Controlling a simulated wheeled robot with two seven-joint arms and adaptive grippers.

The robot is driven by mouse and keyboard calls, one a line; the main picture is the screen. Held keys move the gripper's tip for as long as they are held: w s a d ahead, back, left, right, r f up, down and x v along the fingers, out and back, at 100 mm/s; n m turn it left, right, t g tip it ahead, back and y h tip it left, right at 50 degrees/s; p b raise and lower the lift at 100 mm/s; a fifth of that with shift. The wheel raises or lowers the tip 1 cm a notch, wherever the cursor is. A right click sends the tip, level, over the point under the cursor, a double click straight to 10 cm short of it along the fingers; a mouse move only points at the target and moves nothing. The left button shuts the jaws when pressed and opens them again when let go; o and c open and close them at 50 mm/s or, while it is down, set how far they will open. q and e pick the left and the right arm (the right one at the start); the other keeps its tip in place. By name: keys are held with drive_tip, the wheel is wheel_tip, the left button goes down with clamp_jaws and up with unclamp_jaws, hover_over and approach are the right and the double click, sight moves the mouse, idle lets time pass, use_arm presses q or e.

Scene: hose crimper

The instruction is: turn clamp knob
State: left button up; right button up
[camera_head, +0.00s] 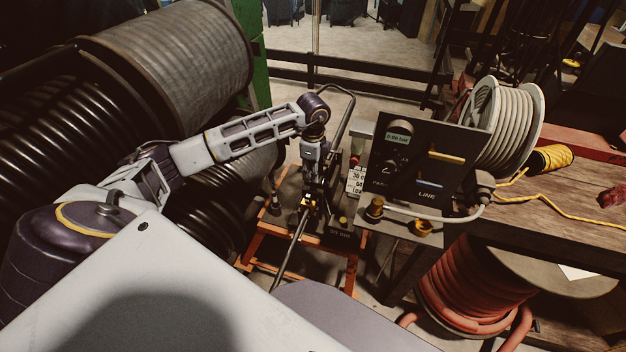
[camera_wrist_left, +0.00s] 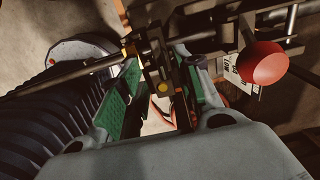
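The hose crimper (camera_head: 312,205) is a dark metal mechanism with brass-coloured parts on an orange stand. In the left wrist view its dark body (camera_wrist_left: 160,65) carries a small yellow round part (camera_wrist_left: 163,88). I cannot tell for sure which part is the clamp knob. A red ball-shaped knob (camera_wrist_left: 262,63) stands at the right of the wrist view. My left gripper (camera_head: 308,188) points down at the crimper. In the wrist view its green-padded fingers (camera_wrist_left: 160,82) are spread apart, one on each side of the dark mechanism; contact is not clear. My right gripper is not in view.
A black control panel (camera_head: 415,165) stands just right of the crimper. A thin dark rod (camera_head: 290,250) runs from the crimper toward me. Large black hose coils (camera_head: 80,120) fill the left. A wooden bench (camera_head: 560,205) with a grey hose reel (camera_head: 510,125) is at right.

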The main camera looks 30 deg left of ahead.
sight(313, 186)
use_arm(q)
drive_tip(key=shift+f, duration=2.55)
clamp_jaws()
